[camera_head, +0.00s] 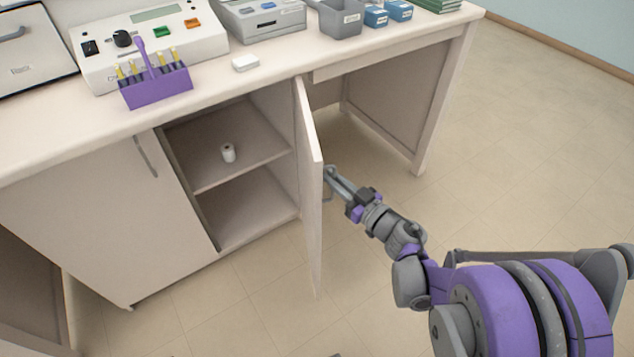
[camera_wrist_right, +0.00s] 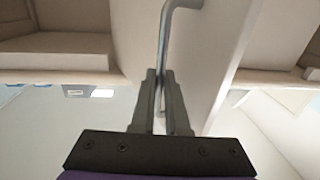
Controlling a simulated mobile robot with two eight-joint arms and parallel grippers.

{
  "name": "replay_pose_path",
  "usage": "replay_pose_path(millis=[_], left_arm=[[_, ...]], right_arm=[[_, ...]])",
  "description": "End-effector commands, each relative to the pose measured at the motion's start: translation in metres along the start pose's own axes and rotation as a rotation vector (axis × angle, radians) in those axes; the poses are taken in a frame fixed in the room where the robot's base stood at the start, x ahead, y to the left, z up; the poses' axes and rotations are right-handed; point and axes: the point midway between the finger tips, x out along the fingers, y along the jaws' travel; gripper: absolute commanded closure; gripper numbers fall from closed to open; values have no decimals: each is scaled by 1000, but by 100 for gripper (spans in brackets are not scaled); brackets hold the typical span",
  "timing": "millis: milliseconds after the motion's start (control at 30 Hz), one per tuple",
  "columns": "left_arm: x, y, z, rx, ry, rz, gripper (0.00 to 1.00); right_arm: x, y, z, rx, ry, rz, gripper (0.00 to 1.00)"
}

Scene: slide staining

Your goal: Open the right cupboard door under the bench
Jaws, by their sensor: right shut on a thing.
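The right cupboard door (camera_head: 309,190) under the bench stands swung open, its edge turned toward me. My left gripper is not in view.
The left cupboard door (camera_head: 120,215) is closed. On the bench (camera_head: 270,78) are a purple rack (camera_head: 157,88) with several yellow-topped items, a white control box (camera_head: 150,40), a grey device (camera_head: 262,20) and blue boxes (camera_head: 376,17). The floor (camera_head: 500,150) at the right is clear.

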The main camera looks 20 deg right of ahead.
Motion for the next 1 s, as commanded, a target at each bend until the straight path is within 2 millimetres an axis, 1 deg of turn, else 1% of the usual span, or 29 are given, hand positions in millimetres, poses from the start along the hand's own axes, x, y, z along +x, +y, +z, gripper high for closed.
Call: replay_pose_path(millis=[33, 167, 300, 500, 700, 800, 1000], left_arm=[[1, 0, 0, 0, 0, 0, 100], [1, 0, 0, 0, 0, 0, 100], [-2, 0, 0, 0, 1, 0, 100], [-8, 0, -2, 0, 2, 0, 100], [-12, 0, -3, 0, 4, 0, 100], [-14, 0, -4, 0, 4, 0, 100], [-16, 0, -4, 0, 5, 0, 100]], right_arm=[[-5, 15, 1, -2, -2, -20, 100], [-17, 48, 1, -1, -3, -109, 100], [-27, 87, 1, -2, -2, -219, 100], [-33, 134, 0, -1, -1, -350, 100], [-34, 168, 0, -1, 1, -441, 100], [-34, 180, 0, -1, 2, -473, 100], [-33, 193, 0, -1, 2, -512, 100]])
